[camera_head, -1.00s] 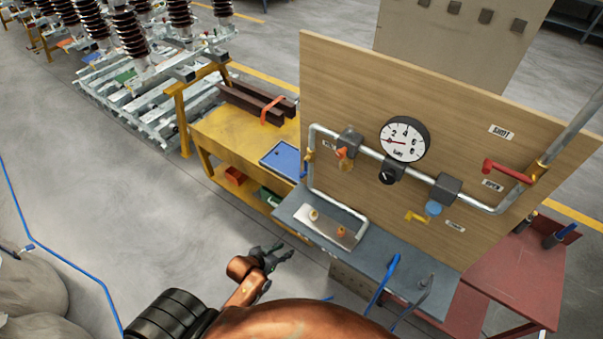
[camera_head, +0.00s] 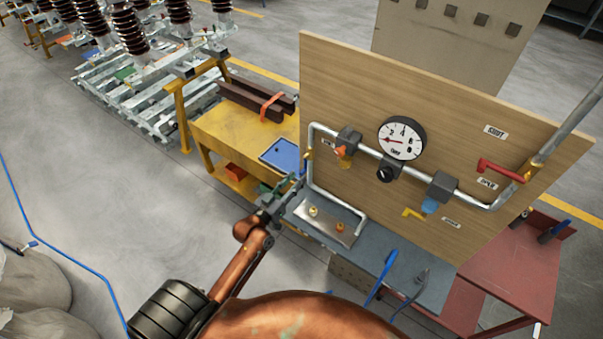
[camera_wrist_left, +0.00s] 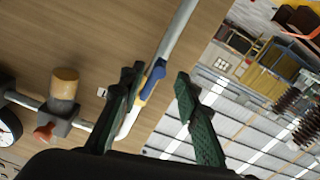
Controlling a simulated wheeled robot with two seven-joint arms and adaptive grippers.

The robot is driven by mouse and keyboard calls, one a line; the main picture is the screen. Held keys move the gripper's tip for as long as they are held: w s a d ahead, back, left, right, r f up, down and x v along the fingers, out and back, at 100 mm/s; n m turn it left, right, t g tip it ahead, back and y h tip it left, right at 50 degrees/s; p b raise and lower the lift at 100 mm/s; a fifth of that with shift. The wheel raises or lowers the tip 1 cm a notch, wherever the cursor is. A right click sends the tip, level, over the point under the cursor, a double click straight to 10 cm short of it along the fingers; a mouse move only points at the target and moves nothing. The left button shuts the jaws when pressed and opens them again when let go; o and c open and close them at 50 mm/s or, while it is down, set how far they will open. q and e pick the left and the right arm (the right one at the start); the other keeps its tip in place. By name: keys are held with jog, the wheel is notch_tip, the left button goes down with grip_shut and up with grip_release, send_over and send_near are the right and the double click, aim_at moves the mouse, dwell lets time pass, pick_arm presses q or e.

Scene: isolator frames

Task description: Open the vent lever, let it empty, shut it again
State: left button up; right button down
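A bent pipe on a wooden panel (camera_head: 440,120) carries several valves. A small valve with a blue lever (camera_wrist_left: 157,70) and yellow body (camera_wrist_left: 145,92) sits on the left upright pipe; its yellow body also shows in the head view (camera_head: 308,154). No label names a vent lever that I can read. A red lever (camera_head: 500,166) is on the right, by labels reading SHUT and OPEN. A round gauge (camera_head: 402,138) has its red needle pointing left. My left gripper (camera_head: 292,187) is open and empty, its fingers apart below the blue lever; in its wrist view (camera_wrist_left: 155,85) the lever shows between them. Contact cannot be told.
A yellow lever (camera_head: 412,213) and an orange knob (camera_head: 341,151) are further valve handles. A grey bench (camera_head: 400,262) below holds a metal plate (camera_head: 329,222) and a blue-handled tool (camera_head: 382,277). A yellow table (camera_head: 215,133) with a blue tray (camera_head: 280,155) stands left of the panel.

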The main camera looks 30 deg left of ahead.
aim_at(301, 172)
pick_arm(q)
jog(key=shift+w+d, duration=0.15)
jog(key=shift+w, duration=1.85)
jog(key=shift+c, duration=0.4)
grip_shut()
